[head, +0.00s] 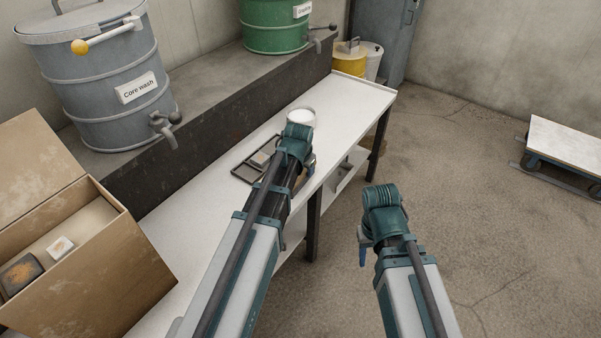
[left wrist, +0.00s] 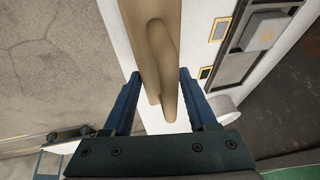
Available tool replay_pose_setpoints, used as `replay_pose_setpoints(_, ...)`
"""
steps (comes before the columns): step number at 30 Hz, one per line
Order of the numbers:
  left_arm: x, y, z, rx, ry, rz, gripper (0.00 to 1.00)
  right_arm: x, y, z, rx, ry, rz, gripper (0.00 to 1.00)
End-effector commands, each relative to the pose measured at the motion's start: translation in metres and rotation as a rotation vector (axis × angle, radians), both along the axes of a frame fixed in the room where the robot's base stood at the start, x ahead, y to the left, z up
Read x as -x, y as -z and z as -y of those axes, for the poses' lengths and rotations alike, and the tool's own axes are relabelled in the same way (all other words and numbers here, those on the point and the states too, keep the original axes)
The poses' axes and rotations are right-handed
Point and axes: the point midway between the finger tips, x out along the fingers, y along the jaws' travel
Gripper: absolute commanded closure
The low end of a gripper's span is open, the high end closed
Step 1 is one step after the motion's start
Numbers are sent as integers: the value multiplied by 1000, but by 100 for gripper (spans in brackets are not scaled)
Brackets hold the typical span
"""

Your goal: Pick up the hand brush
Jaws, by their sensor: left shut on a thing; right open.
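The hand brush (left wrist: 160,50) shows in the left wrist view as a tan, wood-coloured body with a rounded handle, between the two blue fingers of my left gripper (left wrist: 160,75). My left gripper is shut on it, over the white bench top. In the head view my left wrist (head: 295,143) is over the bench beside a dark tray, and it hides most of the gripper and brush. The bristles cannot be made out. My right gripper (head: 363,252) is open and empty, to the right of the bench above the floor.
The white bench (head: 346,97) holds the dark tray (head: 241,172), a white round container (head: 301,116) and an open cardboard box (head: 110,262). A grey drum (head: 105,85) and green drum (head: 272,28) stand on the ledge behind. Floor to the right is clear up to a cart (head: 565,150).

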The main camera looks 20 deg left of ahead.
Motion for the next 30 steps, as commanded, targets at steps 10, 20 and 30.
replay_pose_setpoints(10, 0, -23, 0, 0, 0, 0, 100, 0, -23, 0, 0, 0, 0, 50)
replay_pose_setpoints(20, 33, -40, 29, 0, 5, 0, 100, 0, -40, 0, 0, 0, 0, 50)
replay_pose_setpoints(30, 91, -47, 84, 0, 5, 0, 100, 0, -47, 0, 0, 0, 0, 50)
